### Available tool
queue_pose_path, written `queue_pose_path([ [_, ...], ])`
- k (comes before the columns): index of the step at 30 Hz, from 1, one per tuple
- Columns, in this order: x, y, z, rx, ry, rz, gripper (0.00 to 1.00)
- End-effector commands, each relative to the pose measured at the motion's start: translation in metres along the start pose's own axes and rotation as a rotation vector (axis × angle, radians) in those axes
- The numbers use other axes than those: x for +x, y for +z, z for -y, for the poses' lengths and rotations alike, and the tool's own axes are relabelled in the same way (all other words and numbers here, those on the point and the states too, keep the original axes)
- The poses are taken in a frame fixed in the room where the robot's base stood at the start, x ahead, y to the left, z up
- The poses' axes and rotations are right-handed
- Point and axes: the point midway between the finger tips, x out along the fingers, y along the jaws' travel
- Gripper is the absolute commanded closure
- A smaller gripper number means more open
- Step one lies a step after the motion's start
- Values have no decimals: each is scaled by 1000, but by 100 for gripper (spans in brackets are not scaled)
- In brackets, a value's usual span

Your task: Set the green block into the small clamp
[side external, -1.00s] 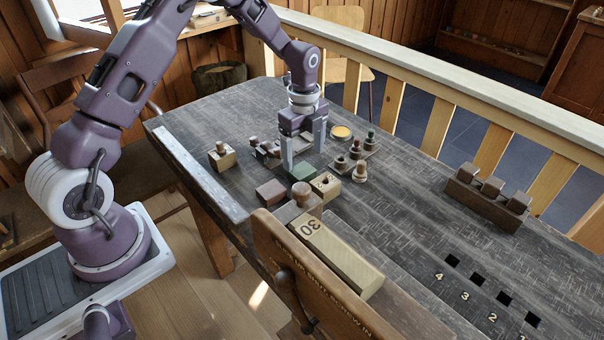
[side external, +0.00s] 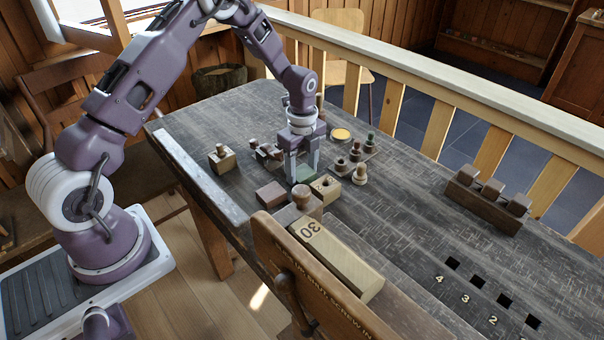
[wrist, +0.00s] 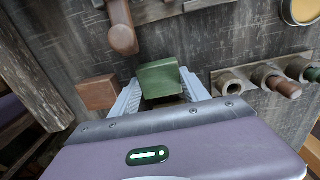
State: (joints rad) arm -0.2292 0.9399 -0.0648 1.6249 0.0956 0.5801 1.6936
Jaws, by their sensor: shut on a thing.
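My gripper (side external: 304,176) is low over the table with its fingers on either side of the green block (side external: 306,174). In the wrist view the green block (wrist: 160,78) sits between the two pale fingertips (wrist: 157,98), and they are shut on it. I cannot tell whether it touches the table. A small dark wooden fixture with a rounded handle (side external: 265,151) stands behind and left of the gripper; it may be the small clamp. Its brown handle also shows at the top of the wrist view (wrist: 122,38).
A reddish block (side external: 271,194) and a pale holed block (side external: 325,187) flank the gripper closely. A knobbed piece (side external: 301,195) is in front. A large lettered wooden vise (side external: 310,275) is at the front edge.

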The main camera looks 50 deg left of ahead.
Motion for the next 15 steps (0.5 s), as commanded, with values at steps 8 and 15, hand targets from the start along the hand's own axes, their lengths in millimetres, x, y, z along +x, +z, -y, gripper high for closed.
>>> queue_pose_path([
  [8, -54, 0, 2, 0, -7, 2, 85],
  [15, -95, 4, 2, -38, -2, 1, 85],
])
